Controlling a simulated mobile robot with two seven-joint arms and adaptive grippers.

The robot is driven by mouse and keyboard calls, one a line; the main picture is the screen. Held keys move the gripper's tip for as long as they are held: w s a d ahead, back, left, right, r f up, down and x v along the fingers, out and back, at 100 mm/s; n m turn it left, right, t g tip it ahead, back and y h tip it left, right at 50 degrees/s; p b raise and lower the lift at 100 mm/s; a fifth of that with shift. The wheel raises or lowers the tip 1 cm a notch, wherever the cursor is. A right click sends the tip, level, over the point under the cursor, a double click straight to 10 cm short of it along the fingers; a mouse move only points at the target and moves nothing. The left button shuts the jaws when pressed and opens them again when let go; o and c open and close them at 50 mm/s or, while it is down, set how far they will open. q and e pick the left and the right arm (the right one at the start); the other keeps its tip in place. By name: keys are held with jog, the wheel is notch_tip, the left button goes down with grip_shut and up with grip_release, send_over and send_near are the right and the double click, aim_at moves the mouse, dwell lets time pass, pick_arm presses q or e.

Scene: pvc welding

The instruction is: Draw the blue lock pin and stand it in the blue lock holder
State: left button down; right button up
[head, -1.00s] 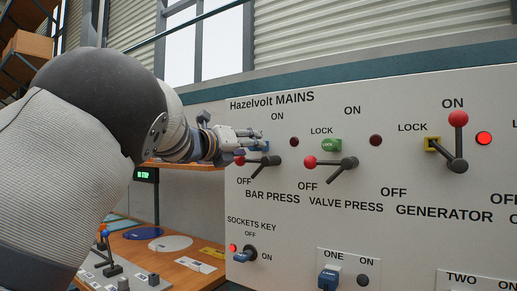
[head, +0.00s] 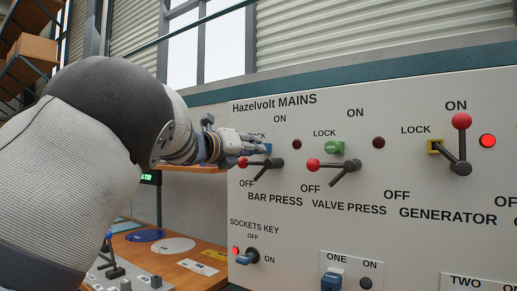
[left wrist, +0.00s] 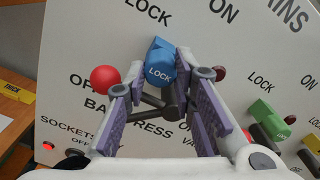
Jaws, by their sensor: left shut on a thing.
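The blue lock pin (left wrist: 160,62), marked LOCK, is at the panel by the BAR PRESS lever (left wrist: 170,105). In the head view a small part of the blue lock pin (head: 266,148) shows at my fingertips. My left gripper (head: 262,148) is at the panel with its fingers on the pin. In the left wrist view the gripper's tips (left wrist: 160,60) lie on both sides of the pin, shut on it. I cannot make out the blue lock holder for certain. My right gripper is not in view.
The red lever knob (head: 243,162) is close below my left fingers. A green lock (head: 334,147) and a yellow lock (head: 435,146) sit further right on the panel (head: 400,250).

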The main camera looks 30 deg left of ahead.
pick_arm(q)
jog(key=shift+s+r, duration=0.1)
jog(key=shift+s, duration=0.4)
jog(key=s, duration=0.3)
jog(key=shift+s+a, duration=0.2)
jog(key=shift+s, duration=0.15)
